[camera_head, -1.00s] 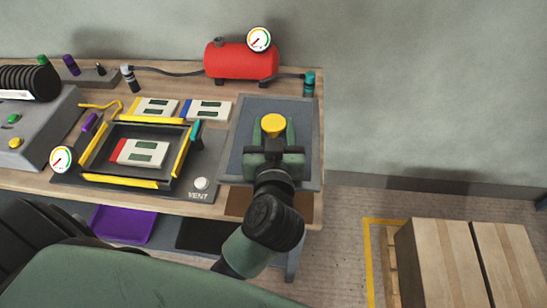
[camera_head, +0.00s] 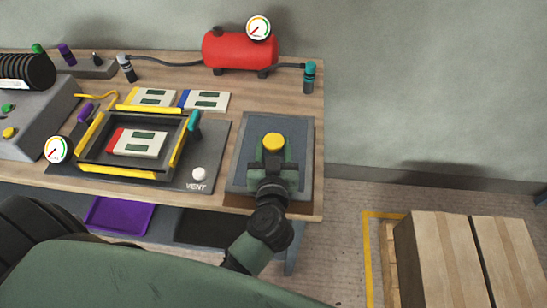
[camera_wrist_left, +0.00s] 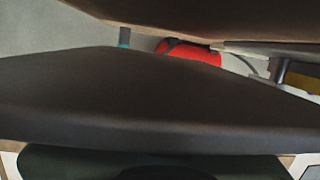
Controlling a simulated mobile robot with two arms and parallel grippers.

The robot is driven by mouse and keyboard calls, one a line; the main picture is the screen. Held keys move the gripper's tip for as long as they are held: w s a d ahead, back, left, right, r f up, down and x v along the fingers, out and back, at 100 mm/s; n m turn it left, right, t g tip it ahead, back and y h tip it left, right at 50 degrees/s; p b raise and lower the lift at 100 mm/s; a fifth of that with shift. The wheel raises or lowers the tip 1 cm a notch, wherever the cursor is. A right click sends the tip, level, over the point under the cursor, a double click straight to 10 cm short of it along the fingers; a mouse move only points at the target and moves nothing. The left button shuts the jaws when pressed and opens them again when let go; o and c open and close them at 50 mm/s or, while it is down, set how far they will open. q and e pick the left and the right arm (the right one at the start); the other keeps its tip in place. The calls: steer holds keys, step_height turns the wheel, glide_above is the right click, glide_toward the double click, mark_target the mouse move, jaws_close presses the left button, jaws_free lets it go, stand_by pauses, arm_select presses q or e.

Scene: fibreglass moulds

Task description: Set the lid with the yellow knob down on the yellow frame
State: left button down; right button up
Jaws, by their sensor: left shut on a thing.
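The lid is a grey panel with a dark rim (camera_head: 305,150) and a yellow knob (camera_head: 273,141). My left gripper (camera_head: 273,158) is shut at the knob and holds the lid level over the right end of the bench. The fingertips are partly hidden. In the left wrist view the lid shows as a dark slab (camera_wrist_left: 150,100), seemingly clear of the bench. The yellow frame (camera_head: 117,171) lies left of the lid, open on top, with a red-ended cream block (camera_head: 137,143) inside. My right gripper is not in view.
A teal-handled clamp (camera_head: 194,122) and a purple-handled one (camera_head: 86,113) stand at the frame's sides. A white vent knob (camera_head: 199,174) sits between frame and lid. A gauge (camera_head: 58,149) is at the left.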

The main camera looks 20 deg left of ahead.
mark_target(274, 155)
arm_select(q)
step_height(274, 155, down, 4)
steer(key=shift+f+b, duration=0.1)
steer(key=shift+b, duration=0.6)
steer(key=c, duration=0.7)
jaws_free()
steer(key=shift+f, duration=0.15)
